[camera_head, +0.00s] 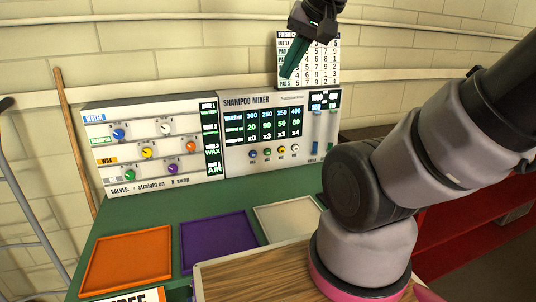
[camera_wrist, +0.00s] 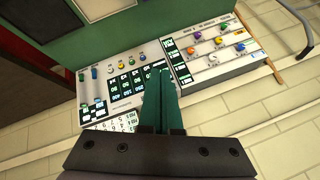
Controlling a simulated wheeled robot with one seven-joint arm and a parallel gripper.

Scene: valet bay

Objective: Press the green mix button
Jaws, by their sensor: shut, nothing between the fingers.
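The shampoo mixer panel (camera_head: 232,140) stands at the back of the green counter, with a screen, a row of small coloured knobs and two upright slots. It also shows upside down in the wrist view (camera_wrist: 104,104). I cannot make out a green mix button for certain in either view; the controls are too small. My gripper (camera_head: 289,74) has long green fingers that are shut and empty. It hangs above the mixer's top edge, in front of the price card, touching nothing that I can see. In the wrist view the fingers (camera_wrist: 160,76) cover part of the panel.
A valve panel (camera_head: 150,150) with coloured knobs adjoins the mixer on the left. Orange (camera_head: 127,260), purple (camera_head: 217,246) and cream (camera_head: 287,219) trays lie on the counter in front. A finish card (camera_head: 318,58) stands behind the mixer. A wooden pole (camera_head: 76,140) leans left.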

